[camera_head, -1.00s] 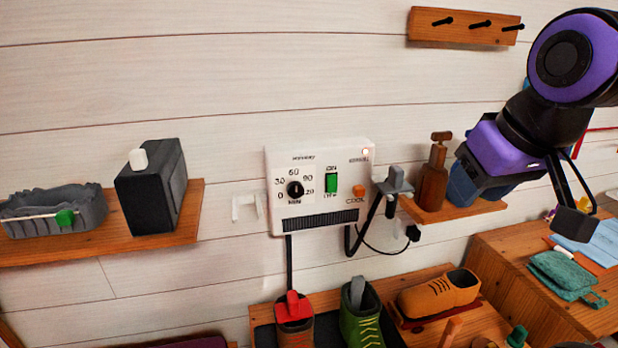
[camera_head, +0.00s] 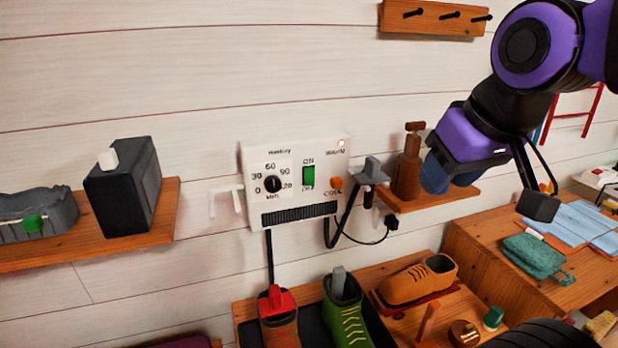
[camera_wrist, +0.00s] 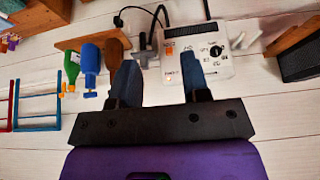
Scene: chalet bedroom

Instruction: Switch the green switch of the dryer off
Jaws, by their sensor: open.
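In the wrist view the dryer (camera_wrist: 223,68) appears upside down beyond my fingers (camera_wrist: 158,64). The green switch is not visible there, apparently behind the right finger.
A grey hook holder (camera_head: 371,170) with a hose and plug is right of the dryer. A shelf (camera_head: 445,197) with a brown bottle (camera_head: 406,165) lies near my gripper. Shoes (camera_head: 346,308) stand below; a black box (camera_head: 123,188) is at left. The wall above the dryer is clear.

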